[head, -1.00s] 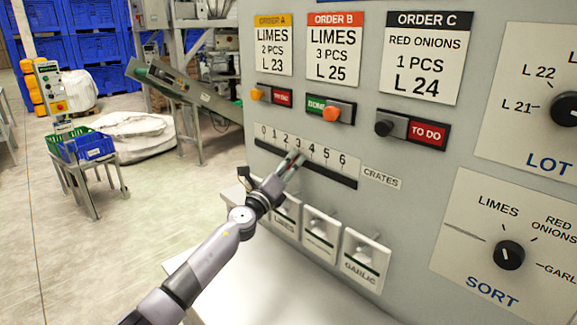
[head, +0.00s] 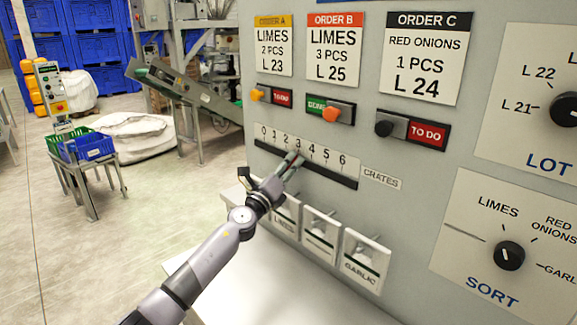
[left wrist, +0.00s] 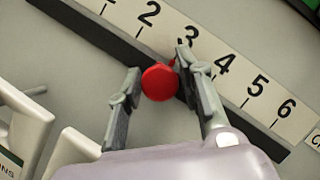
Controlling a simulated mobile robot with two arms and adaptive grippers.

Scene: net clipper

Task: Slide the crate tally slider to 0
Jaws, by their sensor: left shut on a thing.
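The crate tally scale (head: 312,150) on the grey panel carries the numbers 0 to 6, with a dark slot (head: 334,176) below them. The red slider knob (left wrist: 160,83) sits in that slot, about level with the number 3 in the left wrist view. My left gripper (head: 293,160) reaches the slot from below in the head view. In the head view the fingers hide the knob. My right gripper is in neither view.
The CRATES label (head: 381,179) is right of the slot. Above are order switches with orange knobs (head: 332,115) and a black knob (head: 384,128). The SORT dial (head: 509,256) is at right. The slot's left part looks clear.

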